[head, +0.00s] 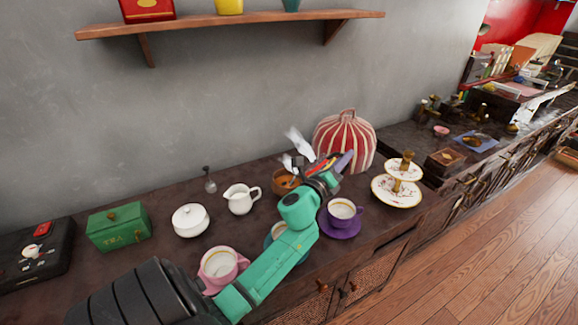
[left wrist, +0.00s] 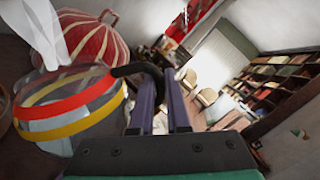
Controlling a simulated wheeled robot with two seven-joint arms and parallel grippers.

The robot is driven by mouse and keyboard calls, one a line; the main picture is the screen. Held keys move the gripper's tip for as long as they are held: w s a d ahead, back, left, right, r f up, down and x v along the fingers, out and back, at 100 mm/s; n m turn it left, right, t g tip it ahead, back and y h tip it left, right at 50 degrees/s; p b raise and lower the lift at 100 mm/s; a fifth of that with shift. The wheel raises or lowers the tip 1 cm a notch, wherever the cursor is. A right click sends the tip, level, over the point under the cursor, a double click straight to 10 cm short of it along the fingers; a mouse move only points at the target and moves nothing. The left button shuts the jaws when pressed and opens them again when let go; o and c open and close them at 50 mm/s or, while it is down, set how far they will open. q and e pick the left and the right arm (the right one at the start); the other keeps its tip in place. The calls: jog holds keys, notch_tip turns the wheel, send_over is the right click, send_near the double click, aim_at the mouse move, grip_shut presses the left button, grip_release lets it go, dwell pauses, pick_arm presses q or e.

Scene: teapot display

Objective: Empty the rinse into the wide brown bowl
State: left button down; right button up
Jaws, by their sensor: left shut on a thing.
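My left gripper (head: 340,164) is shut on the black handle (left wrist: 142,70) of a glass vessel (left wrist: 75,103) with red and yellow bands. The vessel is tilted and held up beside the wide brown bowl (head: 283,183), on its right in the head view. The bowl is partly hidden behind the vessel and my arm. Pale, wispy white shapes (head: 298,140) show above the bowl; they also show at upper left in the left wrist view (left wrist: 40,30). I cannot tell whether liquid is leaving the vessel. My right gripper is out of view.
A red-striped cosy (head: 345,140) stands close behind the gripper. A tiered plate stand (head: 396,190) stands at right.

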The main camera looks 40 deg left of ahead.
pick_arm(q)
jog(key=shift+s+a+r+n+p, duration=0.2)
jog(key=shift+a+r+n+p, duration=0.75)
jog(key=shift+r+p, duration=0.15)
dwell(0.6)
jog(key=d+f+m+b, duration=0.2)
jog(key=f+b, duration=0.1)
jog(key=d+f+m+b, duration=0.1)
jog(key=shift+w+f+b, duration=0.2)
jog(key=shift+f+b, duration=0.15)
jog(key=shift+b, duration=0.05)
jog(key=w+d+f+m+g+h+p, duration=0.1)
jog(key=d+f+m, duration=0.3)
jog(key=d+m, duration=0.5)
jog(key=shift+w+d+p, duration=0.3)
jog(key=shift+w+p, duration=0.4)
jog(key=shift+p, duration=0.1)
jog(key=shift+f+m, duration=0.1)
jog(key=shift+m, duration=0.15)
